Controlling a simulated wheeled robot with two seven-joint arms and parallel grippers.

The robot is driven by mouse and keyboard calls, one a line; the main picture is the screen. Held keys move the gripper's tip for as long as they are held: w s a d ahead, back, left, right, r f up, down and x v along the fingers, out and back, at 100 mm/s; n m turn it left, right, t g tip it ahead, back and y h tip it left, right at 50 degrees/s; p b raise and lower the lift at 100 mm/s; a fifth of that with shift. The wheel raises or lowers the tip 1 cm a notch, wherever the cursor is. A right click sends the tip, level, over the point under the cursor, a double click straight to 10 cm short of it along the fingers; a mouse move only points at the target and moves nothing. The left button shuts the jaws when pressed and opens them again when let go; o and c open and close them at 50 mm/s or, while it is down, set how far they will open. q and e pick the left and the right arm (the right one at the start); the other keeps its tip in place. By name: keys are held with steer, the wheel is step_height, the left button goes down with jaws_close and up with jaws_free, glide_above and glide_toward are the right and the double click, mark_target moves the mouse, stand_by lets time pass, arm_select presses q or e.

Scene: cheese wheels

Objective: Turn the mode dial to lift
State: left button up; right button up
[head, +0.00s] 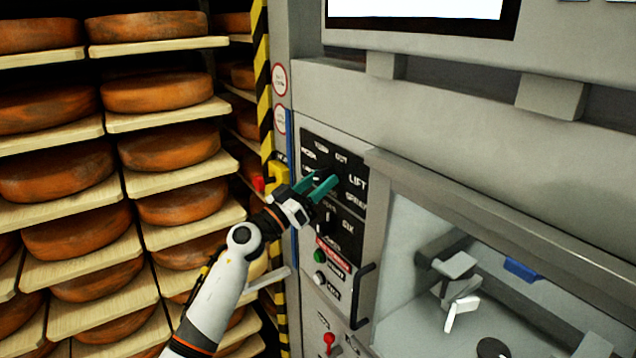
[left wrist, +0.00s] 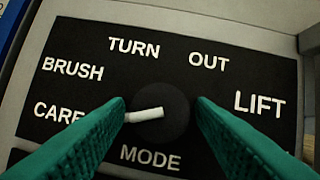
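The mode dial (left wrist: 172,100) is a dark round knob on a black panel, above the word MODE. Its white pointer (left wrist: 145,114) points left, towards CARE. The LIFT label (left wrist: 260,104) is to the right of the dial; it also shows in the head view (head: 357,182). My left gripper (head: 321,184) is at the panel with its green fingers apart. In the left wrist view its fingertips (left wrist: 162,106) stand on either side of the dial; whether they touch it I cannot tell. My right gripper is not in view.
Below are a second dial (head: 325,222), a green button (head: 320,256) and a red-knobbed lever (head: 329,340). A yellow box with a red knob (head: 258,183) is left of the gripper. A glass-fronted chamber (head: 420,250) is at right, racks of cheese wheels (head: 160,152) at left.

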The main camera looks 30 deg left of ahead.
arm_select(q)
steer(key=c, duration=0.8)
